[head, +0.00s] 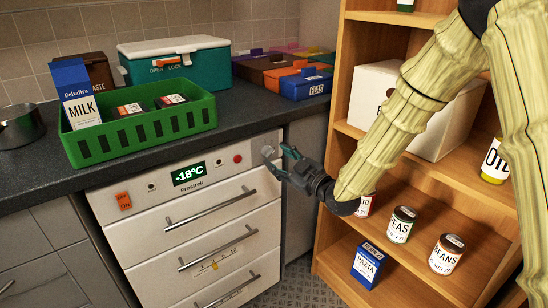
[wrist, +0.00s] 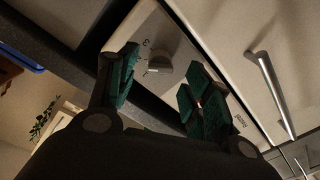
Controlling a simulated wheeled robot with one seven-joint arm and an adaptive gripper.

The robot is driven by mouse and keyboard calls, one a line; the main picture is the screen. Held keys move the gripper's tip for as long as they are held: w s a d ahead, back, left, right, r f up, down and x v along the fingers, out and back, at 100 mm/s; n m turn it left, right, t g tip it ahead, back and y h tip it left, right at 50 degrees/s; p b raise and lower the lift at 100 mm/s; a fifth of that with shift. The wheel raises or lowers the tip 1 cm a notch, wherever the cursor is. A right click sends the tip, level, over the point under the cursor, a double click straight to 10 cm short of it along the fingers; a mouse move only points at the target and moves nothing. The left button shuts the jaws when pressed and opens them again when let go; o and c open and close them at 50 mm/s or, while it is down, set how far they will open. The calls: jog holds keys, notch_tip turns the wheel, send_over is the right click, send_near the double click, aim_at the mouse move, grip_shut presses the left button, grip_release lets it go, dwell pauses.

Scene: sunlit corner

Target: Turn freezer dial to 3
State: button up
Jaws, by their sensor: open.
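The freezer (head: 150,210) is a white drawer unit under the dark counter, with a display reading -18°C. Its dial (head: 268,152) is a small grey knob at the right end of the top panel. In the wrist view the dial (wrist: 160,66) shows between the two dark green fingers, apart from both, with a small mark like a 3 printed beside it. Its pointer setting is too dim to read. My gripper (head: 284,162) is open and empty at the panel's right end, close in front of the dial; it also shows in the wrist view (wrist: 162,62).
A red button (head: 238,159) and an orange switch (head: 123,200) are on the same panel. A bar handle (head: 211,206) runs across the top drawer below. A green crate (head: 140,143) stands on the counter above. A wooden shelf (head: 345,135) with cans stands close on the right.

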aim_at(268, 152)
jog(key=shift+x, duration=1.65)
jog(key=shift+c, duration=0.2)
jog(key=c, duration=1)
